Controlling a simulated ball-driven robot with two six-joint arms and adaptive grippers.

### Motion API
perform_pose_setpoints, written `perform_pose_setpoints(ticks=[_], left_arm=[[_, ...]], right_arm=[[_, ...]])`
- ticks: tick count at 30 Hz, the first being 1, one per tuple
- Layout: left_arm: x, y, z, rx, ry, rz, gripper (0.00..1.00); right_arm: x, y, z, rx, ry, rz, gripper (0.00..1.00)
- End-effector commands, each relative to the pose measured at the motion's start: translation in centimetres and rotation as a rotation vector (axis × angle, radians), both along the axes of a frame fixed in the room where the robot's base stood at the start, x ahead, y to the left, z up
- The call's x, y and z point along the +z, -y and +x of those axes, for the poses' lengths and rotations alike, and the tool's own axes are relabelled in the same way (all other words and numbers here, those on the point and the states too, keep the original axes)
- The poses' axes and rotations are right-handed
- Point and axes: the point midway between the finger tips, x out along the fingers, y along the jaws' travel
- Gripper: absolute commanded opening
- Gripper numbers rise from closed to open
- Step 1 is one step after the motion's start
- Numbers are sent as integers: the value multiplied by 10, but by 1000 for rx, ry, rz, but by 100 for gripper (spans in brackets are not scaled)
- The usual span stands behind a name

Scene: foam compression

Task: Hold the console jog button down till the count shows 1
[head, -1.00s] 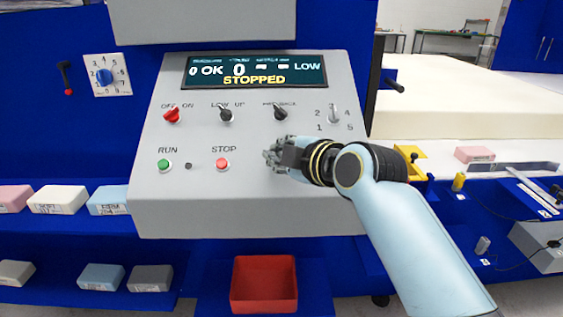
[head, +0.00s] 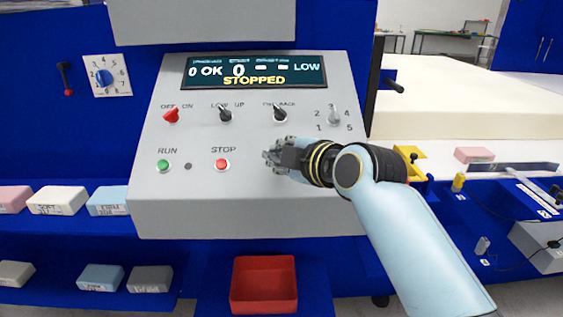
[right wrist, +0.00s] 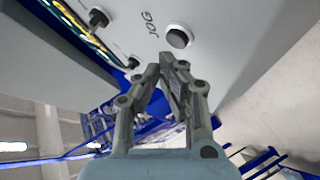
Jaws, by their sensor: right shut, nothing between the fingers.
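The grey console (head: 190,205) stands in the middle of the head view. Its display (head: 253,71) reads "0 OK", a large "0", two dashes, "LOW" and "STOPPED" in yellow. The jog button (right wrist: 178,38) is a dark round button beside the label "JOG" in the right wrist view. In the head view my right gripper hides it. My right gripper (head: 272,155) is shut and empty in front of the panel, right of STOP. In the right wrist view its fingertips (right wrist: 167,62) are just below the button, seemingly apart from it. My left gripper is out of view.
The green RUN button (head: 163,166) and red STOP button (head: 222,165) are left of my gripper. A red selector (head: 172,116) and black selectors (head: 279,114) sit above. A red bin (head: 264,284) is below the console. Foam blocks (head: 58,200) lie on shelves at left.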

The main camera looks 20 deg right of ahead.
Motion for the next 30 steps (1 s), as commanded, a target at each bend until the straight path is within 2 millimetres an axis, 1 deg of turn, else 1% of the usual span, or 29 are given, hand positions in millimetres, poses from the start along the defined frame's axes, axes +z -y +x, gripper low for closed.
perform_pose_setpoints(ticks=[6,17,30], left_arm=[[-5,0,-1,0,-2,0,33],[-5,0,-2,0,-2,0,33],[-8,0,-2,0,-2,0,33]], right_arm=[[-7,1,4,0,0,0,0],[-7,1,4,0,0,0,0],[-11,2,6,0,0,0,0]])
